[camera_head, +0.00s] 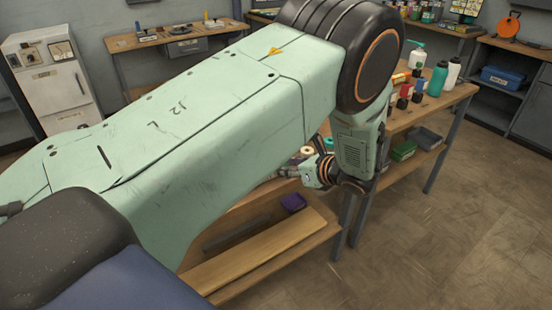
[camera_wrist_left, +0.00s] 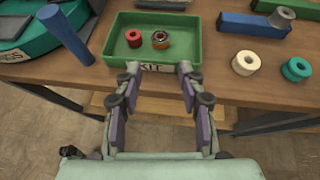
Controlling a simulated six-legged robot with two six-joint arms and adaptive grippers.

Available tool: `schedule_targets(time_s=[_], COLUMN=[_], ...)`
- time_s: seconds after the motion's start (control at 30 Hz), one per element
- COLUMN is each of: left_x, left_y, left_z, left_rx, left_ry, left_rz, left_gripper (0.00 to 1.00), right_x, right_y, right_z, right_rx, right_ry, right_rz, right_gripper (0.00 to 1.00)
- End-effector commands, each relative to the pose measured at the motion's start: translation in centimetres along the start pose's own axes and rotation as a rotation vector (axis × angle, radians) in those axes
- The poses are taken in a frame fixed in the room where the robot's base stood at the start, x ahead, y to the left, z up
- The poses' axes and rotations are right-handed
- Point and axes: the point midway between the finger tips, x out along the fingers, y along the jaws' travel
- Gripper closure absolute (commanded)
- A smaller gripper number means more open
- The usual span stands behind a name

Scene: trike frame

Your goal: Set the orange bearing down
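The left wrist view shows a green tray (camera_wrist_left: 205,52) with KIT lettering on its front. In it lie a small ring (camera_wrist_left: 160,40), dark with an orange-brown rim, which looks like the orange bearing, and a red spool-like part (camera_wrist_left: 134,38) to its left. My left gripper (camera_wrist_left: 160,70) is open and empty; its fingertips are apart at the tray's front edge, short of both parts. In the head view my left gripper (camera_head: 322,146) is at the workbench, small and partly hidden by my arm. My right gripper is in neither view.
A cream spool (camera_wrist_left: 245,62) and a teal spool (camera_wrist_left: 295,69) stand right of the tray; a grey one (camera_wrist_left: 282,15) is by a blue bar (camera_wrist_left: 255,24). A blue cylinder (camera_wrist_left: 66,34) leans at left. Bottles (camera_head: 438,78) stand on the bench. Floor at right is clear.

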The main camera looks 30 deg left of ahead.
Motion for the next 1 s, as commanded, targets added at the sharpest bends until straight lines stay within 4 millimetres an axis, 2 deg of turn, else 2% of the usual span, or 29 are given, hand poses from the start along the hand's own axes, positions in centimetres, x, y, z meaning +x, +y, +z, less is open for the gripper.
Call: schedule_targets(time_s=[0.17,0.27,0.37,0.4,0.5,0.6,0.7,0.83,1.0], left_x=[0.3,1.2,1.7,1.6,0.1,-2.1,-4.6,-7.1,-8.2], left_y=[0.5,3.0,8.0,10.5,16.0,20.7,24.4,28.0,31.4], left_z=[-0.5,-3.5,-9.1,-11.6,-16.9,-21.0,-23.8,-25.7,-25.4], left_rx=[-0.002,-0.02,-0.083,-0.127,-0.268,-0.444,-0.655,-0.96,-1.353], left_ry=[0.019,0.118,0.309,0.397,0.59,0.739,0.842,0.897,0.849], left_rz=[0.009,0.057,0.163,0.219,0.367,0.52,0.669,0.838,0.969], left_gripper=[0.6,0.6,0.6,0.6,0.6,0.6,0.6,0.6,0.6], right_x=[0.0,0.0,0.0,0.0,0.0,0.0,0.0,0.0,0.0], right_y=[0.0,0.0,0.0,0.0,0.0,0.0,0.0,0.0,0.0], right_z=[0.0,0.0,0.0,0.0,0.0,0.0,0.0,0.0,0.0], right_rx=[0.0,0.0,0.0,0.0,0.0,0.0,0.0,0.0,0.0], right_ry=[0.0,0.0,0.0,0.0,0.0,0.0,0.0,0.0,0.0], right_rz=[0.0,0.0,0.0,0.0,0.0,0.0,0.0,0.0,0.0], right_gripper=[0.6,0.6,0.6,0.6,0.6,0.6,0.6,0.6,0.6])
